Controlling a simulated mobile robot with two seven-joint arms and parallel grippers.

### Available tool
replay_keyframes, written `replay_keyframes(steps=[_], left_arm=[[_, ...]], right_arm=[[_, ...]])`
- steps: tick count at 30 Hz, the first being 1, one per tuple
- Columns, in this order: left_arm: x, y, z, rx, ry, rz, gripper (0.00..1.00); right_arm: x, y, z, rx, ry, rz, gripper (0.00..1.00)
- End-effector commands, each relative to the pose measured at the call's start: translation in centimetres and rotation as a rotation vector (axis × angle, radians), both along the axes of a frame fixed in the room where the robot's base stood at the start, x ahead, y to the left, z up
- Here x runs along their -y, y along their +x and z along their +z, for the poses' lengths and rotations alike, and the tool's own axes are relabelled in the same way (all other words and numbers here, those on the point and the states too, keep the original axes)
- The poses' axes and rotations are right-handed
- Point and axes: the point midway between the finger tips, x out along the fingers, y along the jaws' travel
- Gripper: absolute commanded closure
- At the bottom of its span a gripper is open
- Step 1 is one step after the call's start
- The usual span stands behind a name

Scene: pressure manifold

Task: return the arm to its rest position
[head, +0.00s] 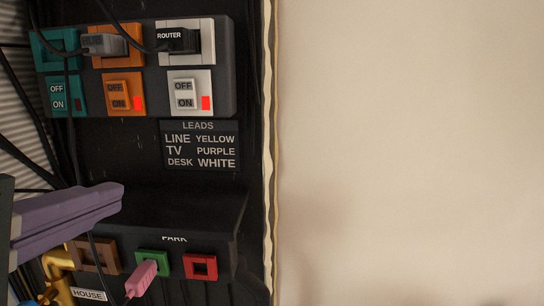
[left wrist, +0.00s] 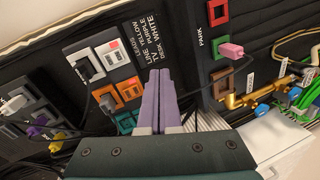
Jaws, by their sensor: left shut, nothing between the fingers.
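My left gripper (head: 118,194) comes in from the left edge of the head view. Its purple fingers are closed together and hold nothing. It shows in front of the black panel, above and left of the park box (head: 185,215). In the left wrist view the two fingers (left wrist: 160,75) lie side by side, pointing towards the panel with the leads label (left wrist: 145,48). How far the tips are from the panel is hard to tell. My right gripper is in neither view.
A socket strip (head: 226,70) carries teal, orange and white sockets with switches. A black router plug (head: 178,40) and a grey plug (head: 105,44) sit there. A pink plug (head: 141,278) is at the green park socket. Cables and brass pipework (head: 58,268) crowd the left. A bare wall (head: 410,150) fills the right.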

Motion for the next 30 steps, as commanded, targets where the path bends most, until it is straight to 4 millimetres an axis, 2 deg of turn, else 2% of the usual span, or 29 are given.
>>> replay_keyframes(steps=[2, 6, 9, 12, 16, 18, 24, 27, 30], left_arm=[[-0.8, -1.2, -3.4, -0.139, 0.186, -0.044, 1.00], [-2.1, -5.1, -9.9, -0.422, 0.570, -0.253, 1.00], [-2.8, -8.4, -13.4, -0.584, 0.794, -0.468, 1.00], [-3.3, -11.9, -16.0, -0.701, 0.969, -0.711, 1.00], [-3.7, -16.7, -18.4, -0.789, 1.135, -1.064, 1.00], [-3.7, -16.6, -13.9, -0.782, 1.145, -1.072, 1.00], [-3.7, -16.5, -7.2, -0.781, 1.144, -1.067, 1.00], [-3.7, -16.5, -4.7, -0.781, 1.145, -1.066, 1.00], [-3.7, -16.5, -3.4, -0.781, 1.144, -1.066, 1.00]], right_arm=[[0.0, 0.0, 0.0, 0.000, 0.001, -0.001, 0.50], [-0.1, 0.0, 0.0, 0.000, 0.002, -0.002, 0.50], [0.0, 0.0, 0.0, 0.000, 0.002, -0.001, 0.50], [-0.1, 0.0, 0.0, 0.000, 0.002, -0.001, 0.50], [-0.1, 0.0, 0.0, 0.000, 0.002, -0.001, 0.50], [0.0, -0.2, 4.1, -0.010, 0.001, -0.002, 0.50], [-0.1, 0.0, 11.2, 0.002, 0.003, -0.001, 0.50], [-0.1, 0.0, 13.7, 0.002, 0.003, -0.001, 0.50], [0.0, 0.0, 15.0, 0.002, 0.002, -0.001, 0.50]])
